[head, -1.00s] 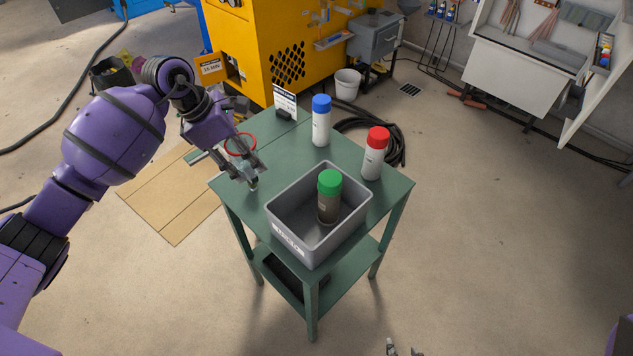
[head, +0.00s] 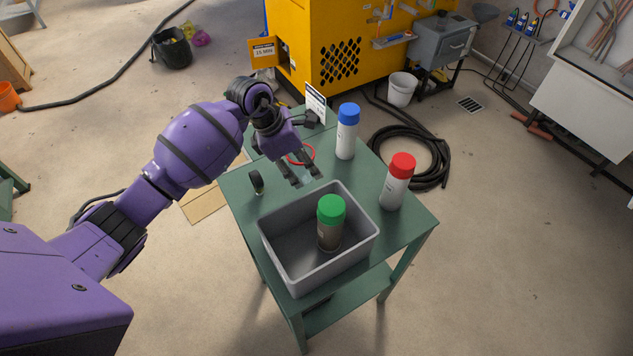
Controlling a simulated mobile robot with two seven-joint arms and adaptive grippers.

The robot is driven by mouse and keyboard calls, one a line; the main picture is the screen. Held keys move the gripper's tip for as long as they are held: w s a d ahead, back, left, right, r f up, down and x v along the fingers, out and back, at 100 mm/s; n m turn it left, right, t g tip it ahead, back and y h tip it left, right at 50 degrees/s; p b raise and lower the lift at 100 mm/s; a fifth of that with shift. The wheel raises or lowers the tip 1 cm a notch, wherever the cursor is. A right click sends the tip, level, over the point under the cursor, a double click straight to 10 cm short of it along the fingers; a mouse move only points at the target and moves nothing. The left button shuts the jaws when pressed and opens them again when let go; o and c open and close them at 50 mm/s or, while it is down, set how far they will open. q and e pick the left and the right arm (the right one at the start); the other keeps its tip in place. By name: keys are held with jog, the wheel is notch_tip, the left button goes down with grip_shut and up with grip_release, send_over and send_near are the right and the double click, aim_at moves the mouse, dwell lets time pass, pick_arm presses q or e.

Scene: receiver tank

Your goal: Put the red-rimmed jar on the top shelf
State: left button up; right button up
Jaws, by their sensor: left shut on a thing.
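The red-rimmed jar shows as a red ring (head: 311,153) at my left gripper (head: 304,180). Its body looks clear and is mostly hidden by the fingers. My left gripper is shut on the jar, over the green table (head: 402,226), just behind the grey bin. I cannot tell whether the jar touches the tabletop. My right gripper is not in view. A lower shelf (head: 345,300) shows under the tabletop; I cannot make out any other shelf for certain.
The grey bin (head: 283,277) holds a green-capped jar (head: 330,232). A blue-capped can (head: 347,138) and red-capped can (head: 396,186) stand to the right. A small dark round thing (head: 257,182) stands at left, a white sign (head: 316,104) at the back.

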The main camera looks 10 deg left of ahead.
pick_arm(q)
jog(key=shift+f, duration=3.05)
jog(key=shift+f, duration=0.15)
jog(key=shift+f, duration=0.15)
jog(key=o, duration=1.2)
jog(key=shift+c, duration=0.2)
